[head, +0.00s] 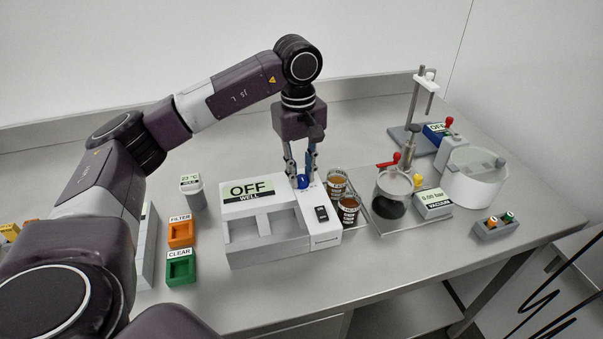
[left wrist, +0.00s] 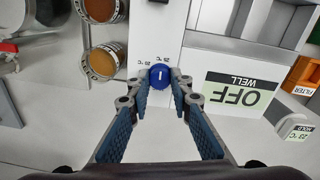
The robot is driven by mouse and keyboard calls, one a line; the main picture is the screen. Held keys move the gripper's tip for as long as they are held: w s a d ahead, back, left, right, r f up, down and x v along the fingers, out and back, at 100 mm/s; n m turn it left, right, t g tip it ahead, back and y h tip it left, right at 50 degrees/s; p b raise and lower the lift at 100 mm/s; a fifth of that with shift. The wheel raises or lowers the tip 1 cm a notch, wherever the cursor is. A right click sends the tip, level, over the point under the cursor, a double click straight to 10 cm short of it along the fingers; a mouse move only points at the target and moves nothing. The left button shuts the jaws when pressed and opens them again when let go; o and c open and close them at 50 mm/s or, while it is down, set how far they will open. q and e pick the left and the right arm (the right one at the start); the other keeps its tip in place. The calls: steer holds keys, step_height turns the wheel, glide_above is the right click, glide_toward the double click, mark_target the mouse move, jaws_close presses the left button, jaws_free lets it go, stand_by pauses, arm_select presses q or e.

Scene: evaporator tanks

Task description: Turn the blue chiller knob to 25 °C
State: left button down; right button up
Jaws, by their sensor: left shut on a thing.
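The blue chiller knob (head: 303,182) sits on the white strip at the right of the well unit (head: 265,240), whose display reads OFF. In the left wrist view the knob (left wrist: 158,76) shows a short white mark, with small temperature labels around it that are too small to read surely. My left gripper (head: 302,178) points straight down over the knob. In the left wrist view its fingertips (left wrist: 159,82) are shut on the knob's two sides. My right gripper is not in view.
Two jars of brown liquid (head: 344,200) stand close to the right of the knob. A flask of dark liquid (head: 392,195) and a vacuum gauge (head: 434,204) are farther right.

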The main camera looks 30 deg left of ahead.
mark_target(300, 178)
arm_select(q)
steer(key=shift+w+r+m, duration=0.1)
steer(key=shift+r+m, duration=0.05)
steer(key=shift+m, duration=0.15)
steer(key=c, duration=1.7)
jaws_free()
steer(key=shift+c, duration=0.2)
step_height(300, 178, up, 12)
steer(key=shift+s+a, duration=0.15)
steer(key=shift+s, duration=0.1)
